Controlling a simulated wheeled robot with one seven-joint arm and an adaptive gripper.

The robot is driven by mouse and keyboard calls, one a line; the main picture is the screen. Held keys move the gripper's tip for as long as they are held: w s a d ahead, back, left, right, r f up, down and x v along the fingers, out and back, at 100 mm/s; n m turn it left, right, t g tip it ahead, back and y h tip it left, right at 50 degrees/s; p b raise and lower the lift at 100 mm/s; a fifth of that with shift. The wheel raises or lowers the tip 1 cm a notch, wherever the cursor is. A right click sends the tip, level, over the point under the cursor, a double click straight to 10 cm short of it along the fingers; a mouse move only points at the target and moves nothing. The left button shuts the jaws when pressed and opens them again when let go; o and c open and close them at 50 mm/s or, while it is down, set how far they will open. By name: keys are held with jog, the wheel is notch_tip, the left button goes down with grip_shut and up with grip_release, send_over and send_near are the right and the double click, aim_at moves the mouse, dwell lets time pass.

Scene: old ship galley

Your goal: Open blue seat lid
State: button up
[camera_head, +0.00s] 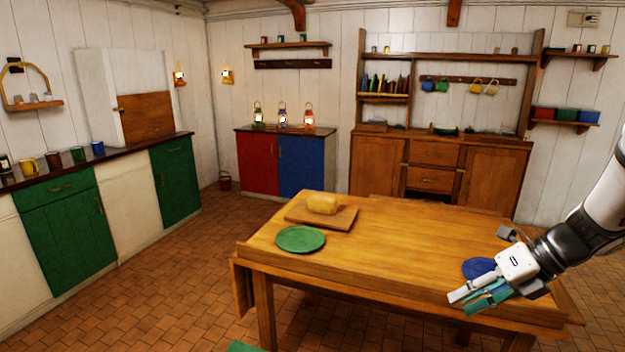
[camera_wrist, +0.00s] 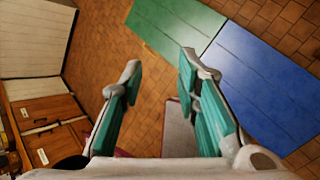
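The blue seat lid (camera_wrist: 262,88) is a flat panel at the right of the wrist view, beside a green seat lid (camera_wrist: 176,32). It looks closed and flat. Both lie beyond my fingers, with no contact visible. My gripper (camera_wrist: 160,76) is open and empty, its two green-padded fingers apart over the tiled floor. In the head view my gripper (camera_head: 468,304) hangs at the right front of the wooden table. The blue lid is out of the head view; a corner of a green panel (camera_head: 243,346) shows at the bottom edge.
The wooden table (camera_head: 400,245) holds a green plate (camera_head: 300,239), a bread loaf on a board (camera_head: 322,204) and a blue plate (camera_head: 480,268) close behind my gripper. Cabinets stand along the walls. Tiled floor (camera_head: 170,300) is clear left of the table.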

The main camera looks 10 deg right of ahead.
jog(key=s+a+r+n+g+h+p, duration=0.1)
jog(key=s+a+r+n, duration=0.25)
jog(key=a+n, duration=0.4)
jog(key=s+a+r+n+g+h, duration=0.25)
jog(key=a+r+n, duration=0.3)
jog(key=n, duration=0.35)
jog(key=s+a+r+n+t+h, duration=0.1)
jog(key=s+a+r+n, duration=0.1)
jog(key=s+n, duration=0.3)
jog(key=s+a+r+n+t+h+p, duration=0.1)
jog(key=s+n, duration=0.5)
jog(key=n, duration=0.7)
jog(key=shift+s+a+r+t+h, duration=0.2)
jog(key=shift+a+r+t+h, duration=0.3)
jog(key=shift+a, duration=0.75)
jog(key=shift+s+n, duration=0.15)
jog(key=shift+n, duration=0.6)
jog(key=shift+c, duration=0.8)
jog(key=shift+s, duration=0.1)
grip_shut()
